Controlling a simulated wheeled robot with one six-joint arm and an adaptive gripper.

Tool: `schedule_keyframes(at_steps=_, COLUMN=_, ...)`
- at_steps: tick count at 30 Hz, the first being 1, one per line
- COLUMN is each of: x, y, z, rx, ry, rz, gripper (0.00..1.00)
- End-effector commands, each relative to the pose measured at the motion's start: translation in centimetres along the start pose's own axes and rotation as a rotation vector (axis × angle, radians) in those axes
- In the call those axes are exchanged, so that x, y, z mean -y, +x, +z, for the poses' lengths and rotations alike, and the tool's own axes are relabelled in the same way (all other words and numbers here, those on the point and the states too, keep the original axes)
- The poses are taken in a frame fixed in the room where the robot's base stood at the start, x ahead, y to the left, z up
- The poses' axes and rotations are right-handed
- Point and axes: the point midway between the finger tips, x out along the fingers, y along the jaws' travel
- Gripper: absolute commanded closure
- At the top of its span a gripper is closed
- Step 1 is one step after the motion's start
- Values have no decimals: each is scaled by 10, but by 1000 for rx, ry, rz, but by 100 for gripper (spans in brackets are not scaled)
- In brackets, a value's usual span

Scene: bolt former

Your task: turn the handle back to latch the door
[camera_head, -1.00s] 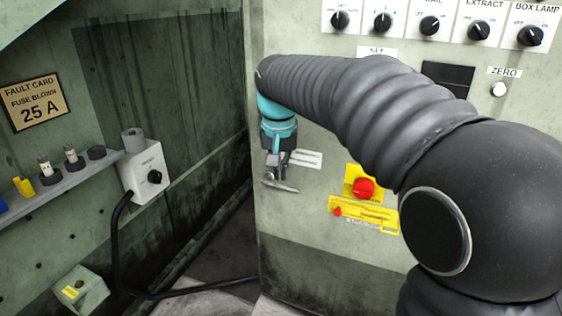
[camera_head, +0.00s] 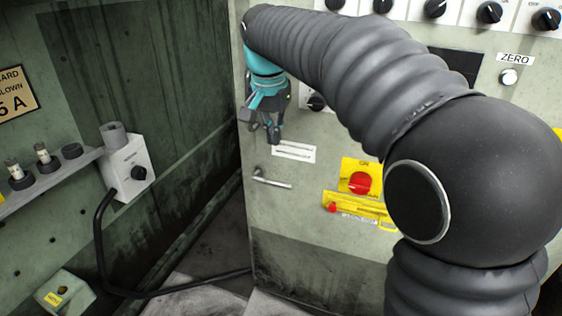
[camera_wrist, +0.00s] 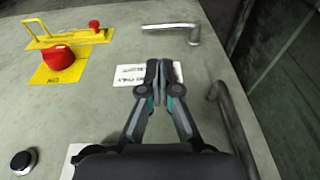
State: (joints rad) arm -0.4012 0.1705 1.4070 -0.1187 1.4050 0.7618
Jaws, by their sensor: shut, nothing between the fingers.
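The metal lever handle (camera_head: 272,180) sits low on the pale green door panel (camera_head: 300,220), near its left edge. Its bar points right and dips slightly in the head view. It also shows at the top of the wrist view (camera_wrist: 172,26). My gripper (camera_head: 274,138) is above the handle and apart from it. In the wrist view my gripper (camera_wrist: 157,68) has its fingers together with nothing between them, over a white label (camera_wrist: 128,73). I cannot tell whether the door is fully closed.
A red knob (camera_head: 361,183) on a yellow plate and a yellow hasp (camera_head: 350,207) sit right of the handle. A grey pull bar (camera_wrist: 236,128) stands close right of my fingers in the wrist view. A switch box (camera_head: 128,165) with a black cable is on the left wall.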

Motion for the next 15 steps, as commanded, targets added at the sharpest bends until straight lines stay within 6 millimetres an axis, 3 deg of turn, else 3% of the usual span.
schedule_keyframes(at_steps=15, x=-2, y=88, z=0, rx=3, ry=1, rz=3, gripper=100)
